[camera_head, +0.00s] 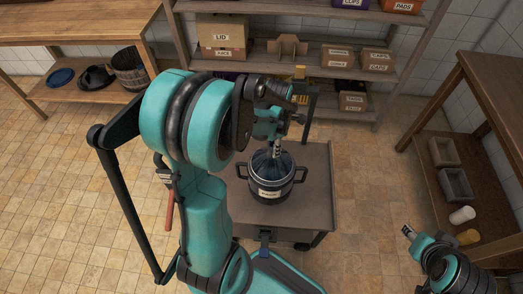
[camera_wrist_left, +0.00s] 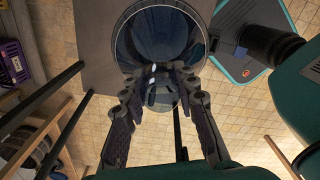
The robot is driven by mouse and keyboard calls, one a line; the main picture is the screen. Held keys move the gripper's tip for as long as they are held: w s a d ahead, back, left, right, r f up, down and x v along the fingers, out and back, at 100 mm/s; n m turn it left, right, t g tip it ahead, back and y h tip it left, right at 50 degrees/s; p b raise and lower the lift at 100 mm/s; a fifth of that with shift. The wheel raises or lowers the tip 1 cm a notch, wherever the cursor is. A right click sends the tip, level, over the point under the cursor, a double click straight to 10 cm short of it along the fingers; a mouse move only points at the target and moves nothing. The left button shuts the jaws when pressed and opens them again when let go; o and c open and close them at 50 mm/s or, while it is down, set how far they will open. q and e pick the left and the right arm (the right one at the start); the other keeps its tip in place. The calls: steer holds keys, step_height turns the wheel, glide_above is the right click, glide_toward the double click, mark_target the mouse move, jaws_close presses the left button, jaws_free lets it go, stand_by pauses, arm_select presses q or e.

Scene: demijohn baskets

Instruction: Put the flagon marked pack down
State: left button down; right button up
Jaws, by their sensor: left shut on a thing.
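A dark blue glass flagon (camera_head: 265,166) sits in or just above a dark two-handled basket (camera_head: 270,190) on a grey cart top (camera_head: 310,190). A pale label is on the front, its writing too small to read. My left gripper (camera_head: 277,150) comes from above and is shut on the flagon's neck. In the left wrist view the two fingers of the left gripper (camera_wrist_left: 162,80) close around the neck, with the round flagon body (camera_wrist_left: 160,38) beyond. Whether the flagon's bottom touches anything is hidden. My right gripper (camera_head: 409,232) is low at the right, away from the flagon; its jaws are unclear.
Shelves with boxes, including one marked LID (camera_head: 221,38), stand behind the cart. A wooden bench (camera_head: 70,25) is at left. A right-hand rack (camera_head: 470,215) holds grey trays and two small rolls. The cart top is bare around the basket.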

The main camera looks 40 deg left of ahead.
arm_select(q)
steer(key=w+f, duration=0.1)
steer(key=w+d, duration=0.1)
steer(key=shift+w+d+f+b, duration=0.1)
steer(key=shift+w+f+b, duration=0.2)
steer(key=shift+f+b, duration=0.95)
steer(key=shift+f, duration=1.05)
steer(key=shift+f, duration=0.2)
steer(key=c, duration=1.2)
jaws_free()
steer(key=shift+o, duration=0.2)
steer(key=shift+s+r, duration=0.1)
steer(key=shift+r, duration=0.1)
